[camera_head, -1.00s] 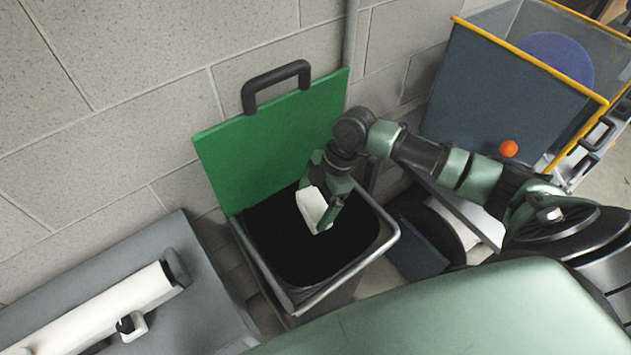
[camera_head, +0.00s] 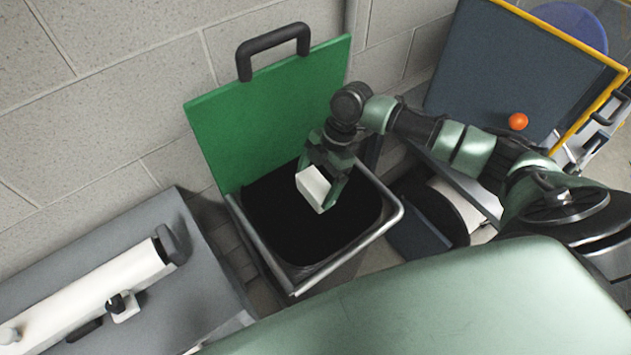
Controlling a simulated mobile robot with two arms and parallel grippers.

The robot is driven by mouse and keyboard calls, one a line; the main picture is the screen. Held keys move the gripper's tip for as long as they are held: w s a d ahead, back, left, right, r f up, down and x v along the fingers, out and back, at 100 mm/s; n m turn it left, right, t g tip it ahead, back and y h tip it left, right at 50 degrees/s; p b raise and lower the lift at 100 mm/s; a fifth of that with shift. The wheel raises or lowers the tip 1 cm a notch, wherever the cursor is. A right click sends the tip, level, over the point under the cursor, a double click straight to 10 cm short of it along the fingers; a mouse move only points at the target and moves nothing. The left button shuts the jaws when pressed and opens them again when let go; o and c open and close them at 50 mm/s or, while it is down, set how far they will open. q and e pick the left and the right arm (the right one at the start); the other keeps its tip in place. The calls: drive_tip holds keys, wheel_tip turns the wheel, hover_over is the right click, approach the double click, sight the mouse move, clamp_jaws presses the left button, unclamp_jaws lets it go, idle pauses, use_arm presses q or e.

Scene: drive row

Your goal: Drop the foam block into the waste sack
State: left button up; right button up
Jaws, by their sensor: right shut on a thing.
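The white foam block (camera_head: 313,187) is held in my right gripper (camera_head: 325,190), which is shut on it. The block hangs over the black opening of the waste sack (camera_head: 290,235), inside the outline of its metal frame (camera_head: 345,255) as seen from above. How far the block is above the sack's inside I cannot tell. A green lid (camera_head: 270,120) with a black handle stands open behind the sack. My left gripper is not in view.
A grey bench with a white long device (camera_head: 100,295) is at the lower left. A dark blue bin with a yellow rim (camera_head: 500,70) stands at the upper right, with an orange ball (camera_head: 518,121) near it. A block wall is behind.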

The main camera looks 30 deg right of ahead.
drive_tip(key=o, duration=1.1)
drive_tip(key=shift+c, duration=0.2)
drive_tip(key=b+v, duration=0.1)
drive_tip(key=v, duration=0.7)
